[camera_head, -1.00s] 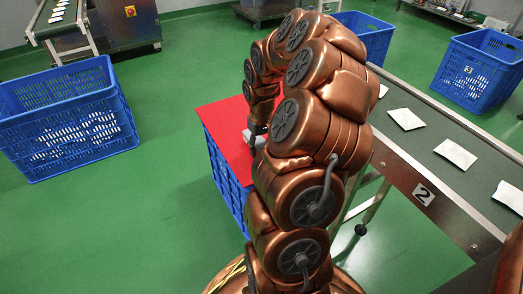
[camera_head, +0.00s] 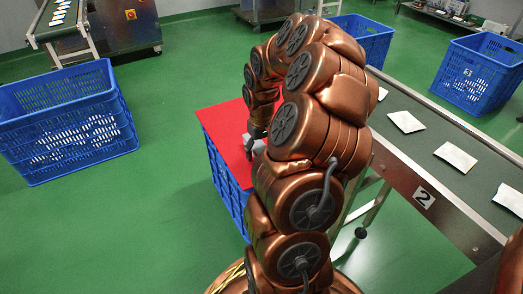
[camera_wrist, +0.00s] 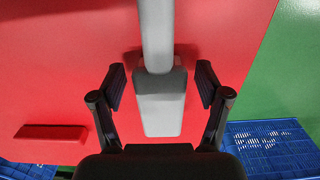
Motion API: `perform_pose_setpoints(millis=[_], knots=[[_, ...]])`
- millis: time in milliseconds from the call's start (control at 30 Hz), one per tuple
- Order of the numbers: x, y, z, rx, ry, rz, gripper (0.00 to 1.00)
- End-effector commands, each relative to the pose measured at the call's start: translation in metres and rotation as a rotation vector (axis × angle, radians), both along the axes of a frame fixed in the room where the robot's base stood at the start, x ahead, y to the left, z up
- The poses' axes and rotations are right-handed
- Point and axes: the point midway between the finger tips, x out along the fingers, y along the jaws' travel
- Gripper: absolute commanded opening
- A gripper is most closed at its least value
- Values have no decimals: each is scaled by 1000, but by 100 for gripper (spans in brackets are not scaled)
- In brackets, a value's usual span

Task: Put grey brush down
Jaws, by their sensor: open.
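The grey brush (camera_wrist: 161,105) lies on a red board (camera_wrist: 70,60) in the wrist view, its lighter handle running up to the top edge. My gripper (camera_wrist: 161,82) is open, with one finger on each side of the brush and a gap on both sides. In the head view a small grey part of the brush (camera_head: 252,145) shows on the red board (camera_head: 222,128), mostly hidden by my arm. The board lies on top of a blue crate (camera_head: 222,180).
A flat red block (camera_wrist: 50,133) lies at the board's lower left in the wrist view. A conveyor (camera_head: 440,185) with white packets runs at the right. A large blue crate (camera_head: 70,120) stands on the green floor at the left, with free floor between.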

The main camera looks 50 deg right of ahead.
Motion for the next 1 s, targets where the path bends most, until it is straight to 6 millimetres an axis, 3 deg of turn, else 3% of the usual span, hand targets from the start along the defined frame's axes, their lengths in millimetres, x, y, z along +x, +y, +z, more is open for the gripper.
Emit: perform_pose_setpoints(millis=[267,733,1000], knots=[[1,-1,22,-3,-3,0,75],[1,-1,107,-2,-3,0,75],[0,1,123,0,1,2,75]])
